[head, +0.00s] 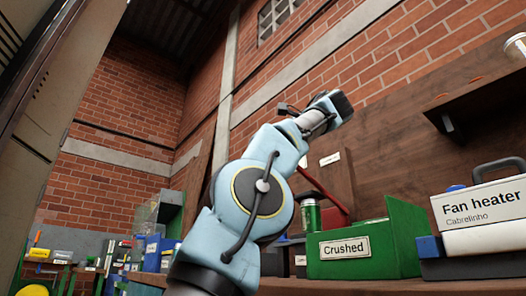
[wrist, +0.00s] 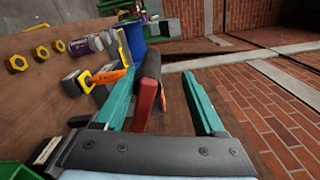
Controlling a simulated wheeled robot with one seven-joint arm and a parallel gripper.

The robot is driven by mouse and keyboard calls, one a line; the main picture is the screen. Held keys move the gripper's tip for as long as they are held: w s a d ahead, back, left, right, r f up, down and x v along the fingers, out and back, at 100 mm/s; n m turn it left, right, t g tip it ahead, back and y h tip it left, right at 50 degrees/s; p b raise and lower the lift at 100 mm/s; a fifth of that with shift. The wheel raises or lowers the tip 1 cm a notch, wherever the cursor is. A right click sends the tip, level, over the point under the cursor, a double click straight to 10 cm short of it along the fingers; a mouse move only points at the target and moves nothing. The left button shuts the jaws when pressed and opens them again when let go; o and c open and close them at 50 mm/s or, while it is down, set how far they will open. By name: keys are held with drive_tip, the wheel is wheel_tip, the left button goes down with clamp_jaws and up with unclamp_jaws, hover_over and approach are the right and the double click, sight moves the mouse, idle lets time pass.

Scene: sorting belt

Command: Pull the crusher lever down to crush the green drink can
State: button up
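The green drink can (head: 310,216) stands upright behind the left end of the green bin, with a silver top. The red crusher lever (head: 326,194) slants above and beside it; its upper end is hidden behind my arm in the head view. In the wrist view the red lever (wrist: 146,108) with its black grip (wrist: 151,66) lies between the two teal fingers of my gripper (wrist: 162,73). The fingers are wide apart. A clear gap shows between the lever and the right finger; the lever is closer to the left finger.
A green bin labelled "Crushed" (head: 388,243) stands on the bench. A fan heater box (head: 483,213) is to its right, below a wall shelf (head: 480,100). Bins and tools (head: 90,262) fill the left. In the wrist view, yellow nuts (wrist: 40,54) and an orange-handled item (wrist: 108,76) lie left.

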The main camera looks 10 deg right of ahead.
drive_tip(key=v, duration=0.6)
